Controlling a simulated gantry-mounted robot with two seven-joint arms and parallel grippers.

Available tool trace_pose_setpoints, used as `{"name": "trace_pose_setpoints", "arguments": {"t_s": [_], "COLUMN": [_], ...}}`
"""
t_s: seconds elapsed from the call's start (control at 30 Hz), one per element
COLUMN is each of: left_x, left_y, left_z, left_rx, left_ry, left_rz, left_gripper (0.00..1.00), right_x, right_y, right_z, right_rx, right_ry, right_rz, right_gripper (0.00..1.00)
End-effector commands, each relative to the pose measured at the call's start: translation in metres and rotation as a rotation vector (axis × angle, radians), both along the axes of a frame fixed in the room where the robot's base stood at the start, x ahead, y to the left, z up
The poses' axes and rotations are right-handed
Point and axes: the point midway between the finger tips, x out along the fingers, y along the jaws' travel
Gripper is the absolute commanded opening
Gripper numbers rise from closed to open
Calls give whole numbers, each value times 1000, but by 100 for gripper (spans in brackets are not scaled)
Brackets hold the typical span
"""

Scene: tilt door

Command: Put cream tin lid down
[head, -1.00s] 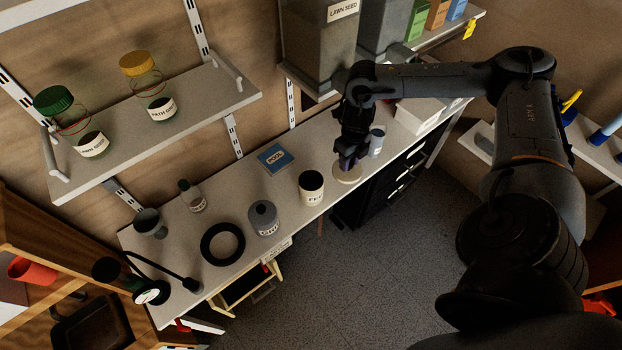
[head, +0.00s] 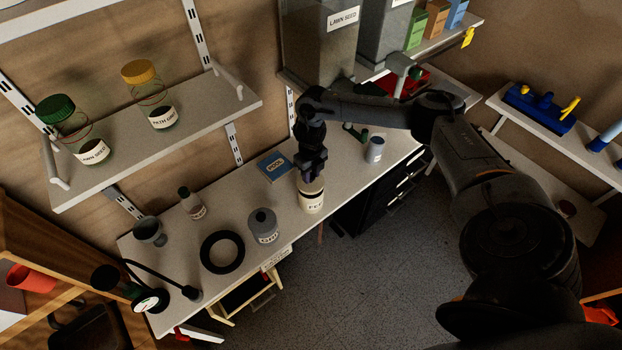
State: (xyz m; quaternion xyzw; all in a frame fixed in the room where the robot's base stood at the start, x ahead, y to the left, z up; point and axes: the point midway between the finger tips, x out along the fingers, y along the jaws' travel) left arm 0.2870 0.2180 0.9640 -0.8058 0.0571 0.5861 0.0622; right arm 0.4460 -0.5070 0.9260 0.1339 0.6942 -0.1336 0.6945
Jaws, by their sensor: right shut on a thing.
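The cream tin (head: 311,204) stands upright on the bench near its front edge, with a dark-lettered label. The pale cream lid (head: 310,187) is at the tin's mouth and covers its dark opening. I cannot tell whether it is fully seated or just above the rim. My right gripper (head: 311,178) points down over the tin and is shut on the lid, hiding part of its top. My left gripper is not in view.
The bench (head: 338,185) is bare right of the tin. A grey tin (head: 263,225), black ring (head: 222,252), blue book (head: 273,166) and small pale can (head: 375,150) stand or lie around. A shelf with a large lawn seed bin (head: 325,45) overhangs behind.

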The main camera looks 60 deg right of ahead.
Motion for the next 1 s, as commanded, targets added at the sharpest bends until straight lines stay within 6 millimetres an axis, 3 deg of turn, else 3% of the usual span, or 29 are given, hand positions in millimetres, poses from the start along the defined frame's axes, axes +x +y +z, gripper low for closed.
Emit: {"name": "trace_pose_setpoints", "arguments": {"t_s": [0.3,0.7,0.73,0.9,1.0], "left_x": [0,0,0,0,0], "left_y": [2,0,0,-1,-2], "left_z": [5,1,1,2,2], "left_rx": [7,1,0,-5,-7], "left_ry": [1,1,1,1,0], "left_rz": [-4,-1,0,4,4], "left_gripper": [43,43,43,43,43], "right_x": [-1,-1,-1,-1,-1], "right_y": [0,0,-1,0,0], "right_z": [-32,-38,-38,-37,-37], "right_rx": [-1,-1,-1,-1,-1], "right_ry": [1,0,0,0,0], "right_rz": [-1,-1,-1,-1,-1], "right_gripper": [3,3,34,57,57]}}
